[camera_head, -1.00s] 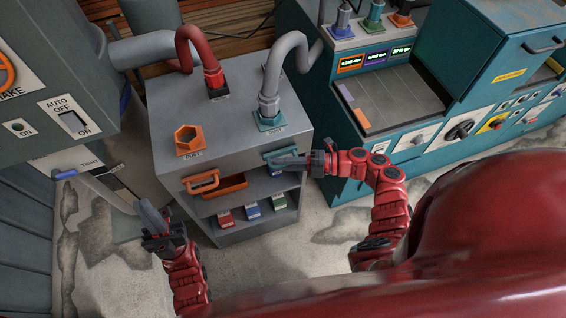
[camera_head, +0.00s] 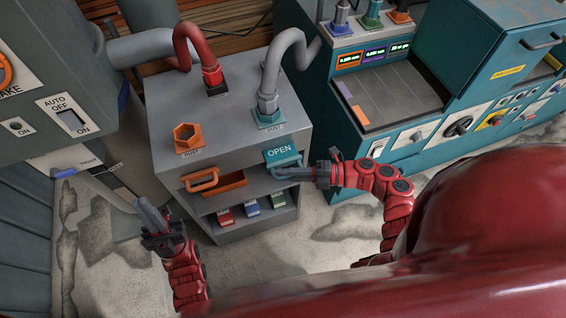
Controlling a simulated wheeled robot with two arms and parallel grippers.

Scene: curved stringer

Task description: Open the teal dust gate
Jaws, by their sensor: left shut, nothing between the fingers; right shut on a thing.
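The teal dust gate (camera_head: 279,152) is on the right of the grey cabinet's front, below the grey hose. It sticks out of its slot, and the word OPEN shows on its teal plate. My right gripper (camera_head: 281,172) is shut on the gate's teal handle, at the plate's front edge; its fingers partly hide the handle. My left gripper (camera_head: 146,210) is shut and empty, in front of the cabinet's left side and away from the gate.
The grey cabinet (camera_head: 235,115) carries an orange port (camera_head: 187,138), a red hose (camera_head: 196,50) and a grey hose (camera_head: 280,68). An orange handle (camera_head: 202,181) juts from its front left. Small coloured boxes sit on the shelf below. A teal machine (camera_head: 400,95) stands at right.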

